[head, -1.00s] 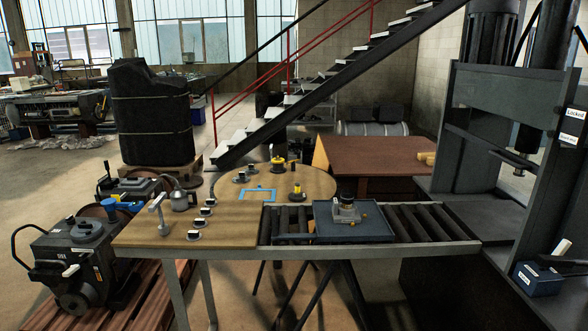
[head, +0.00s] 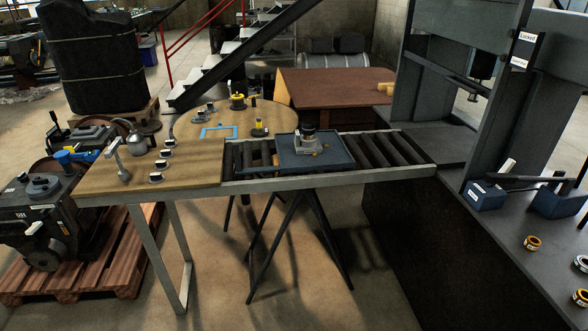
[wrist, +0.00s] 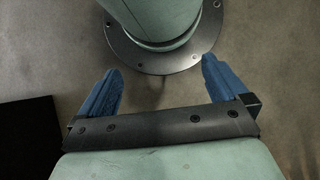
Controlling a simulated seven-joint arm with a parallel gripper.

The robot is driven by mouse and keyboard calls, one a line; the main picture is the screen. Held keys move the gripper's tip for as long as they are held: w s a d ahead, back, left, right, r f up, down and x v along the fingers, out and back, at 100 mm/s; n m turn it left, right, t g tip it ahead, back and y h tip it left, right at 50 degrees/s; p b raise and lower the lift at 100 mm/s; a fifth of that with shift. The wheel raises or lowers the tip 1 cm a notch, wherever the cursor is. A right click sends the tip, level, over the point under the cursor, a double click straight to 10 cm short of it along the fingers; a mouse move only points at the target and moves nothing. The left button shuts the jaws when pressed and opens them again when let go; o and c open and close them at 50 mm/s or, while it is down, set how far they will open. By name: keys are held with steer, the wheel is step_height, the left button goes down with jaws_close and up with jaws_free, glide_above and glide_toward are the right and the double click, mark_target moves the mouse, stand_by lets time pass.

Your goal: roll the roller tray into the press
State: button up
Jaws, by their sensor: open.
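The roller tray (head: 337,157), a flat blue-grey tray, sits on the roller track (head: 385,150) in the head view. It carries a small metal part (head: 306,142) with a dark top, and small brass-coloured pieces. The press (head: 407,92), a tall dark grey frame, stands beyond the right end of the track. The tray is left of it, outside it, with bare rollers between. My gripper (wrist: 161,72) shows only in the wrist view. Its two blue fingers are apart with nothing between them, over bare floor and a green column of mine. It is away from the tray.
A wooden bench top (head: 200,172) with small parts joins the track's left end. A round table (head: 285,118) stands behind. A label on the press reads "Locked". Engines on pallets stand at left.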

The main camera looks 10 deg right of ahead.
steer(key=shift+c, duration=0.3)
